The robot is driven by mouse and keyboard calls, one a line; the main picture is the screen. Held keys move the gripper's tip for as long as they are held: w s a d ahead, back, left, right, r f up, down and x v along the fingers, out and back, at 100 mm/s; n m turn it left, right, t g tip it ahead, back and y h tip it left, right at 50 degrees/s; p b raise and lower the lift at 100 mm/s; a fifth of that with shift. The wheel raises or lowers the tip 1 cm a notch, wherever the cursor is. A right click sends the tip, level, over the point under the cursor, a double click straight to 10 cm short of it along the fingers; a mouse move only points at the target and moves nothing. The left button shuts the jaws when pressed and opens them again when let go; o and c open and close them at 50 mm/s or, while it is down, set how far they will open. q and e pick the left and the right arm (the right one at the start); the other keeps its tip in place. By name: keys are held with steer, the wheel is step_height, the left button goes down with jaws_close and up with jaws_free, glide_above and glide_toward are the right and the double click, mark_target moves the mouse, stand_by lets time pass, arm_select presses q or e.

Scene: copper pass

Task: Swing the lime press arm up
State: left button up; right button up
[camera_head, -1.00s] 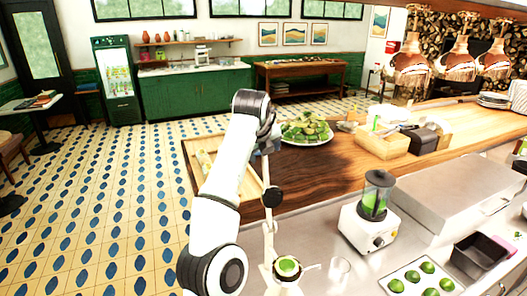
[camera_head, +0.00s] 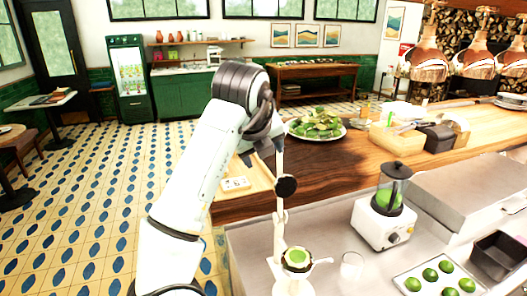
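The cream lime press (camera_head: 281,235) stands on the steel counter at the bottom middle. Its cup holds a green lime piece (camera_head: 298,257). A thin pale bar rises nearly upright behind the cup, with a round black knob (camera_head: 286,187) partway up. My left gripper (camera_head: 264,152) is at the top of this bar, beside or touching it. My own white arm and dark wrist hide part of it, so I cannot tell whether its fingers are closed on the bar. My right gripper is out of view.
A glass (camera_head: 351,268) stands right of the press. A blender (camera_head: 385,210) and a tray (camera_head: 408,287) of several limes are farther right. A plate of greens (camera_head: 316,125) and a board (camera_head: 240,184) are on the wooden counter behind.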

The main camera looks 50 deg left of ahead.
arm_select(q)
steer(key=shift+w, duration=0.1)
steer(key=c, duration=0.4)
steer(key=shift+w+f+m, duration=0.1)
steer(key=shift+f+m, duration=0.2)
steer(key=c, duration=0.5)
steer(key=f+m+g+y, duration=0.1)
steer(key=m, duration=0.1)
steer(key=f+m+g, duration=0.1)
steer(key=m, duration=0.1)
steer(key=w+f+m+g+y, duration=0.1)
steer(key=m, duration=0.1)
steer(key=shift+d+f+y, duration=0.2)
steer(key=shift+f+y, duration=0.1)
steer(key=shift+f, duration=0.1)
jaws_close()
steer(key=w+d+m+t+y, duration=0.15)
steer(key=d+m+y, duration=0.55)
steer(key=m, duration=0.7)
steer(key=w+d+m+y, duration=0.3)
steer(key=d+m+y, duration=0.3)
steer(key=m, duration=0.8)
steer(key=r+p+x, duration=0.1)
steer(key=p+x, duration=0.2)
steer(key=x, duration=1.1)
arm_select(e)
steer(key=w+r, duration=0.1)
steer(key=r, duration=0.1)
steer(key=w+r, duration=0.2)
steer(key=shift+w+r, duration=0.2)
